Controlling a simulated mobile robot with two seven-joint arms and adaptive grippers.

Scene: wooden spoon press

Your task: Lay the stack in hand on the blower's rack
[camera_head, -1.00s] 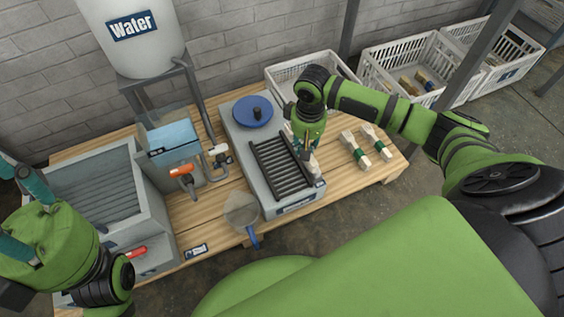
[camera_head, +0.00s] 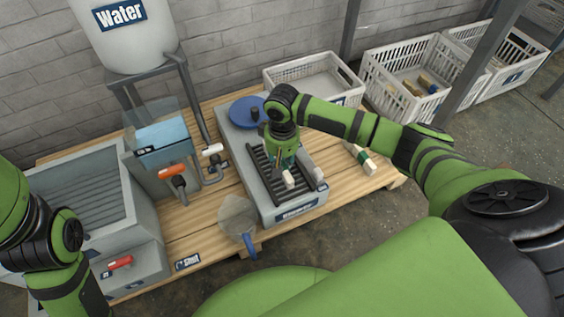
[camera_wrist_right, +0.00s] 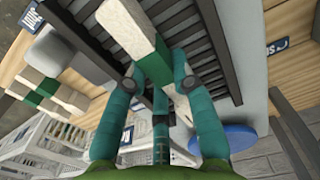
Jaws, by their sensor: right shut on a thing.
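My right gripper (camera_head: 284,158) points down over the dark-barred rack (camera_head: 254,161) of the grey blower. It is shut on a pale wooden stack (camera_head: 288,180) with a green band. In the right wrist view my right gripper (camera_wrist_right: 158,82) grips the stack (camera_wrist_right: 128,25) at its green band (camera_wrist_right: 155,66), with the rack bars (camera_wrist_right: 214,42) behind it. Whether the stack touches the bars I cannot tell. My left gripper is outside the head view; only links of that arm show at the left.
Another green-banded stack (camera_head: 360,158) lies on the wooden table (camera_head: 345,192), right of the blower, partly behind my right arm. A blue round lid (camera_head: 246,111) is at the blower's back. A sieve (camera_head: 238,216) hangs at the front. White crates (camera_head: 318,72) stand behind.

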